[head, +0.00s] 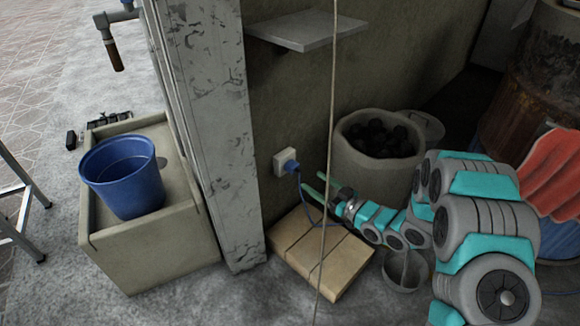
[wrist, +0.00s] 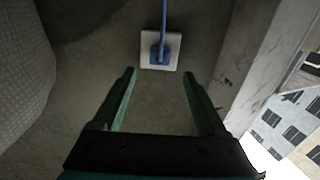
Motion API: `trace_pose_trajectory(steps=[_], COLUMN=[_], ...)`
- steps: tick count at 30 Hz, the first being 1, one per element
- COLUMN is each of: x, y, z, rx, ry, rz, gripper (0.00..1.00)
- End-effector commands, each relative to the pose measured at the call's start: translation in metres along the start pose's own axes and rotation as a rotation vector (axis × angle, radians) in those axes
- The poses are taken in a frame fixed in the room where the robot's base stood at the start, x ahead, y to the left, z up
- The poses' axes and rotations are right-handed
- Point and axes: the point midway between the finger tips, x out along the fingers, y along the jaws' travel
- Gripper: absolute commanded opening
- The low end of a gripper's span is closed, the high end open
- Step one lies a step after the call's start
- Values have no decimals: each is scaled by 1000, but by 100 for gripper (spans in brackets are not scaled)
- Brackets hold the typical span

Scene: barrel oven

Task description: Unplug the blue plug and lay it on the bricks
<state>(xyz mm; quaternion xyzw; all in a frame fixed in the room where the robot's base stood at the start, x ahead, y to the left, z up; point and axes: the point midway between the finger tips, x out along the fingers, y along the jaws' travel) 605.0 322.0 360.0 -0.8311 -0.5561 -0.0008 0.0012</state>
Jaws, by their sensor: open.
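The blue plug (head: 291,167) sits in a white wall socket (head: 281,158) on the low wall, just right of the concrete post. In the wrist view the blue plug (wrist: 159,53) is in the white socket plate (wrist: 146,50), with its blue cord running upward in that picture. My gripper (head: 313,183) is a little to the right of the plug in the head view. In the wrist view my gripper (wrist: 159,72) is open and empty, its two green fingers apart, with the plug ahead between their lines. The bricks (head: 322,252) lie on the ground below the socket.
A thin rope (head: 332,90) hangs in front of the bricks. A round pot of dark lumps (head: 378,140) stands behind my arm. A small bucket (head: 405,272) is right of the bricks. A concrete post (head: 215,130) and a blue bucket (head: 123,177) are at left.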

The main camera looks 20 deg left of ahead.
Motion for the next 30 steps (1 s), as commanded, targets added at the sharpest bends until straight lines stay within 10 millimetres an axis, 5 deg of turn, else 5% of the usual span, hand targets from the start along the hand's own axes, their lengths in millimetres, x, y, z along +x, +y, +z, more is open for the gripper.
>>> trace_pose_trajectory(steps=[7,21,30], x=[8,67,88], y=[0,0,0], z=[0,-1,1], rx=[-1,-3,-1], ry=[-2,-2,-4], rz=[-1,-2,0], gripper=[75,75,75])
